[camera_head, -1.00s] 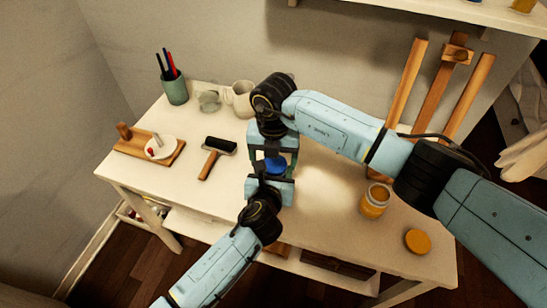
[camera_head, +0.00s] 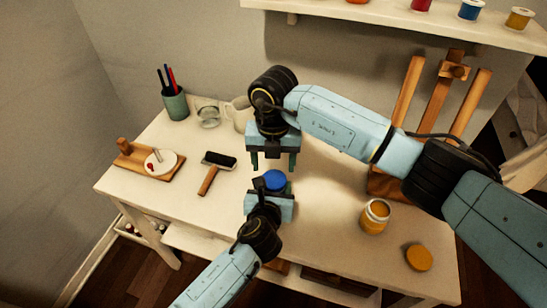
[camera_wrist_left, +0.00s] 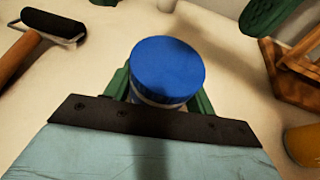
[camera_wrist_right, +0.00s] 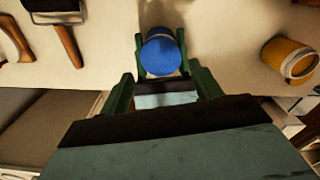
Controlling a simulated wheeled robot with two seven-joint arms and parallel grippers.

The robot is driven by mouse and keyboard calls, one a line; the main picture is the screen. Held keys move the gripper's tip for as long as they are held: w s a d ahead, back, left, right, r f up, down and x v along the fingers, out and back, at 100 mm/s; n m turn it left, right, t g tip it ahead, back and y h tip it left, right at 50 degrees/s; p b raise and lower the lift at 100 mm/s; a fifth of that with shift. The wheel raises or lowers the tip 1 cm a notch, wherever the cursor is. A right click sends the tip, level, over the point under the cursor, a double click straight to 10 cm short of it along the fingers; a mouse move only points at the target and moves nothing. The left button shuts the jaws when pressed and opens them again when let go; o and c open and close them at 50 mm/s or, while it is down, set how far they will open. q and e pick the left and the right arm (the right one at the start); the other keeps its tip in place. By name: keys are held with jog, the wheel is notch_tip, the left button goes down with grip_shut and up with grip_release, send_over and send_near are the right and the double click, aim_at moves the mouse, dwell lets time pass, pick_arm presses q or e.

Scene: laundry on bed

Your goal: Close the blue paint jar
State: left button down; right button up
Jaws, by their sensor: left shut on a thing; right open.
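The blue paint jar shows its blue lid (camera_head: 274,179) on top in the head view. The lid also fills the middle of the left wrist view (camera_wrist_left: 167,68) and shows in the right wrist view (camera_wrist_right: 160,55). It covers the jar's mouth and looks level; I cannot tell how tight it is. My left gripper (camera_head: 270,192) is shut on the jar's body, with green fingers (camera_wrist_left: 160,95) on both sides below the lid. My right gripper (camera_head: 273,162) is open and empty, above and behind the jar, apart from the lid.
An open yellow jar (camera_head: 375,217) and its loose yellow lid (camera_head: 418,257) are at the right of the table (camera_head: 330,235). A black roller (camera_head: 217,162), a wooden board (camera_head: 135,158), a pen cup (camera_head: 175,104) and a mug (camera_head: 241,115) stand left. An easel (camera_head: 432,105) is behind right.

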aim_at(274, 179)
notch_tip(274, 179, up, 4)
jog(key=n, duration=0.5)
jog(key=shift+f+n, duration=0.25)
jog(key=shift+n, duration=0.15)
jog(key=shift+f, duration=0.1)
jog(key=shift+f, duration=3.95)
jog(key=c, duration=0.8)
jog(key=o, duration=1.1)
